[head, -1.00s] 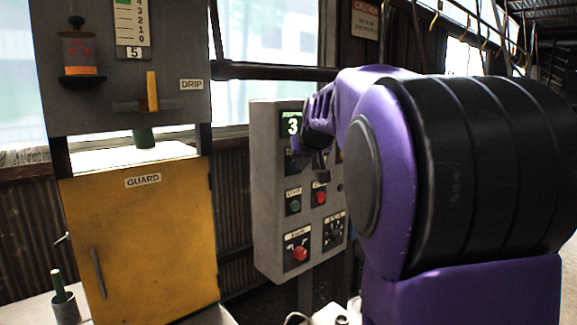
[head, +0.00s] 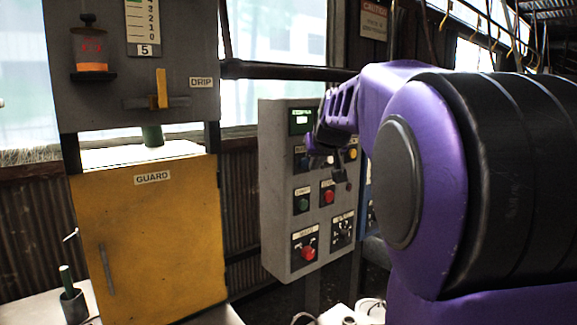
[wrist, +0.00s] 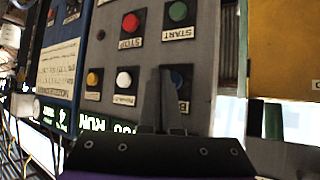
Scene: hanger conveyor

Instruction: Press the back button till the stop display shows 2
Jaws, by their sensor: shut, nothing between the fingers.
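The grey control panel (head: 270,190) stands at the middle in the head view. Its small green display (head: 302,121) shows text too small to read. In the wrist view the panel appears upside down, with a blue button (wrist: 177,80), a white button (wrist: 124,79) and a yellow button (wrist: 92,79) in a row. The blue button's label is largely hidden by my fingers, so I cannot read it. My gripper (wrist: 160,78) is shut and empty, its fingertips beside the blue button. I cannot tell whether they touch the panel. The display (wrist: 95,123) is partly covered by my gripper.
A green START button (wrist: 177,11) and red STOP button (wrist: 131,22) share the panel. A larger red button (head: 308,253) and a selector (head: 342,230) sit lower. A yellow guard door (head: 150,240) stands left. A blue panel (wrist: 62,60) adjoins the grey one.

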